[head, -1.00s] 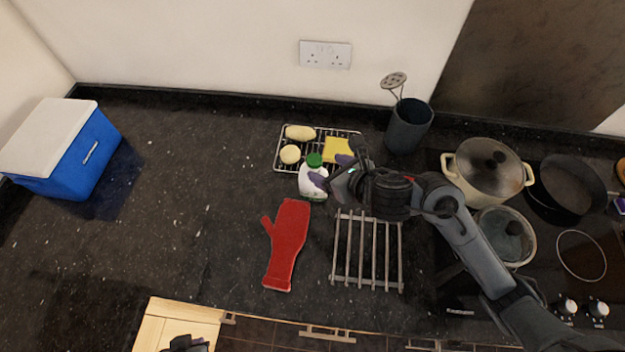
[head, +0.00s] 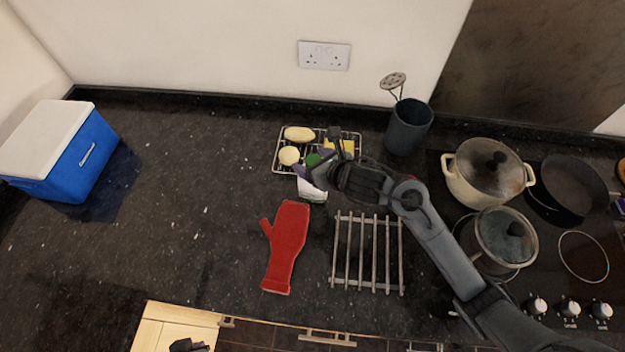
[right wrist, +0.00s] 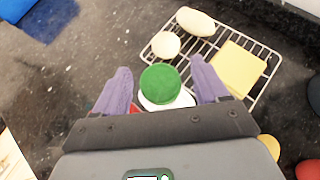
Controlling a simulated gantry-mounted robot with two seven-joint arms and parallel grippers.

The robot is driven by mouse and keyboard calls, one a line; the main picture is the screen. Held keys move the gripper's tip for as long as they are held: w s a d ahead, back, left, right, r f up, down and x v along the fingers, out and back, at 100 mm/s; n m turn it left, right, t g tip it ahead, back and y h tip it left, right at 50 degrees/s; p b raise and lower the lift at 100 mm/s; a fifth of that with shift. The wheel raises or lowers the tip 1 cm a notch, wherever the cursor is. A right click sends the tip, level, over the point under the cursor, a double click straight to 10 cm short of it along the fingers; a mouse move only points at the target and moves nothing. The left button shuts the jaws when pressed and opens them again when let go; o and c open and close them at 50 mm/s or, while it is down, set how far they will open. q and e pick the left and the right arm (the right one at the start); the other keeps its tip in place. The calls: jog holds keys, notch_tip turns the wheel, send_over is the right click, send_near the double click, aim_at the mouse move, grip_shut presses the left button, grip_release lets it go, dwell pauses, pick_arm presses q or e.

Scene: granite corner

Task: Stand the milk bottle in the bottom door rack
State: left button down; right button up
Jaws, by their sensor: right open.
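The milk bottle (head: 312,190) is white with a green cap and stands on the dark counter in front of the wire rack. In the head view my right gripper (head: 318,166) is over its top and hides part of it. In the right wrist view the green cap (right wrist: 160,84) lies between the two purple fingers of the open right gripper (right wrist: 160,88), with a gap on each side. A dark part at the bottom edge of the head view may be my left gripper (head: 188,346); its jaws cannot be made out. No door rack shows in these frames.
The wire rack (head: 276,168) behind the bottle holds pale food items and a yellow block. A red oven mitt (head: 287,245) and a metal trivet (head: 368,255) lie in front. A utensil pot (head: 408,127) and a cooking pot (head: 487,176) stand right. The counter is clear left, up to a blue cooler (head: 70,160).

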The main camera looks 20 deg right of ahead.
grip_shut()
jog(key=shift+r, duration=0.15)
dwell(0.5)
